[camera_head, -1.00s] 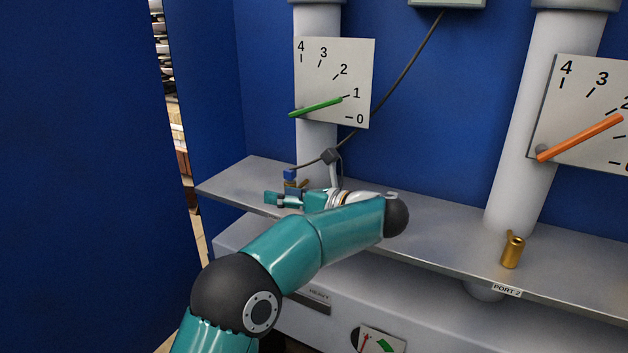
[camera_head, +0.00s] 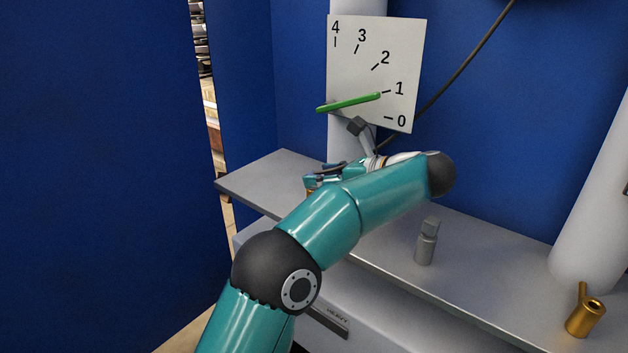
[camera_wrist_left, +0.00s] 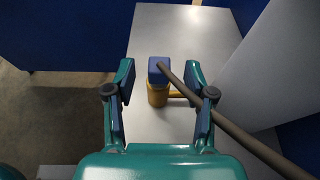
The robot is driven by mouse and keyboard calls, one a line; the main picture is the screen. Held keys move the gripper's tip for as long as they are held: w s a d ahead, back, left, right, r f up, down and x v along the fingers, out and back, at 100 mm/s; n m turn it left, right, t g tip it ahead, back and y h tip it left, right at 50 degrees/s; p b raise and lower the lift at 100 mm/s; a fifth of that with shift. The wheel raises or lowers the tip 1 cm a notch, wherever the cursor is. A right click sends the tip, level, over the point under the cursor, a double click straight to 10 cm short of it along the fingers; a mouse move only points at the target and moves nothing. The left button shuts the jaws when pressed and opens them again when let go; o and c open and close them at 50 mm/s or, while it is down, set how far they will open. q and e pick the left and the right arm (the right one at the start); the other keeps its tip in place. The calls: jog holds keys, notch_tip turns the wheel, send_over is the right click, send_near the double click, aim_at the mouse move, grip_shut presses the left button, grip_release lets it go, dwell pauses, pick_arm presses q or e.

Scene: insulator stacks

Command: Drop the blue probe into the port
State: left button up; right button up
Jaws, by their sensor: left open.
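The blue probe (camera_wrist_left: 158,68) shows in the left wrist view as a blue block with a dark cable running off its side to the lower right. It stands at the top of a brass port (camera_wrist_left: 157,96) on the shelf. How deep it sits I cannot tell. My left gripper (camera_wrist_left: 160,72) is open, its two fingers on either side of the probe with gaps visible. In the head view the left gripper (camera_head: 325,175) is low over the shelf's left end, and the probe cannot be made out there. My right gripper is not in view.
A grey plug-like piece (camera_head: 426,243) stands on the shelf (camera_head: 470,250) beyond my arm. A second brass port (camera_head: 585,316) stands at the right. A white gauge (camera_head: 375,70) with a green needle and a white column (camera_head: 600,210) rise behind the shelf.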

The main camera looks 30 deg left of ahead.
pick_arm(q)
jog(key=shift+x, duration=1.35)
grip_shut()
jog(key=shift+r, duration=0.1)
